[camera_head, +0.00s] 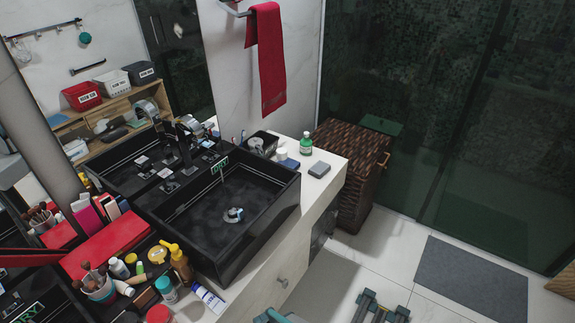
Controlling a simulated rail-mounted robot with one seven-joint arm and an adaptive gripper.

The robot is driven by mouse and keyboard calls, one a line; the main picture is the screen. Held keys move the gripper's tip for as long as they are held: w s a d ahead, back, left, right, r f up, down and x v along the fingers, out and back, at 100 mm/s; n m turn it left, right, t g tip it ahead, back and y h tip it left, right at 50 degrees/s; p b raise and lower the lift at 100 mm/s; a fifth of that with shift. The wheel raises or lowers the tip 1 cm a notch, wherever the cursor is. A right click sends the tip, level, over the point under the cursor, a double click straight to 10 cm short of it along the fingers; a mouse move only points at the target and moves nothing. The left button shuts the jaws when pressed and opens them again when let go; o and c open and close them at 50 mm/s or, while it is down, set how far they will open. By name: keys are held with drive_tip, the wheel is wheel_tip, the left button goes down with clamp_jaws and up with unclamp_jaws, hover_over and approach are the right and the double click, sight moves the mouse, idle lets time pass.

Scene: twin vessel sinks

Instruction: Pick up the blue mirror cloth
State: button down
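A small blue folded cloth (290,163) lies flat on the white counter, just beyond the far right corner of the black sink (246,237). I take it to be the blue mirror cloth. It is beside the green bottle (306,144) and appears uncovered. My gripper (384,307) shows at the bottom edge, cut off by the frame, with two finger-like parts apart and nothing visible between them. It is over the floor, well below and to the right of the cloth in the picture, and not touching it.
A dark grey block (319,170) lies near the counter's right end. A black container (263,144) stands behind the cloth. Bottles and a red box (105,245) crowd the counter left of the sink. A wicker basket (352,165) stands beyond. The floor around the grey mat (470,280) is clear.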

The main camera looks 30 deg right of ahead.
drive_tip(key=c, duration=1.9)
unclamp_jaws()
drive_tip(key=o, duration=1.9)
